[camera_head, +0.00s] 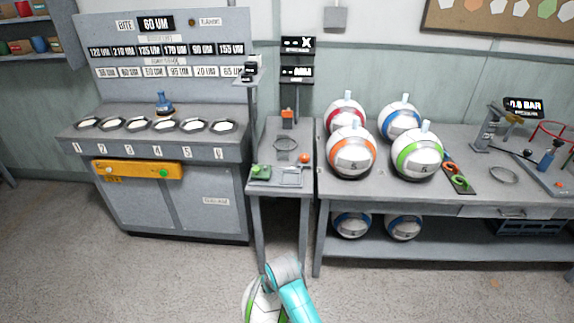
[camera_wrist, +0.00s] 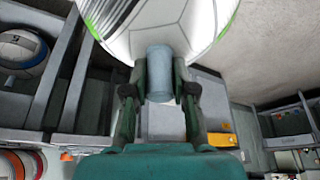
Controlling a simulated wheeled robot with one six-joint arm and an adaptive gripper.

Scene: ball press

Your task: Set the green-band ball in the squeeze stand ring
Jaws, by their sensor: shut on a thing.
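A white ball with green bands (camera_head: 257,306) hangs at the bottom edge of the head view, partly cut off and partly behind my arm. In the wrist view the same ball (camera_wrist: 160,28) fills the top middle. My gripper (camera_wrist: 160,88) is shut on the ball's grey-blue stem (camera_wrist: 159,75), one finger on each side. The ball is over the floor, apart from the tables. A grey ring (camera_head: 286,143) is mounted on the narrow middle stand (camera_head: 283,187) and looks empty. Another green-band ball (camera_head: 417,157) rests on the right bench.
Red, blue and orange-band balls (camera_head: 351,162) stand on the right bench (camera_head: 460,197), with blue-band balls on its lower shelf. A flat ring (camera_head: 504,175) and a red ring frame (camera_head: 553,132) are farther right. A grey cabinet (camera_head: 205,198) stands left. The front floor is clear.

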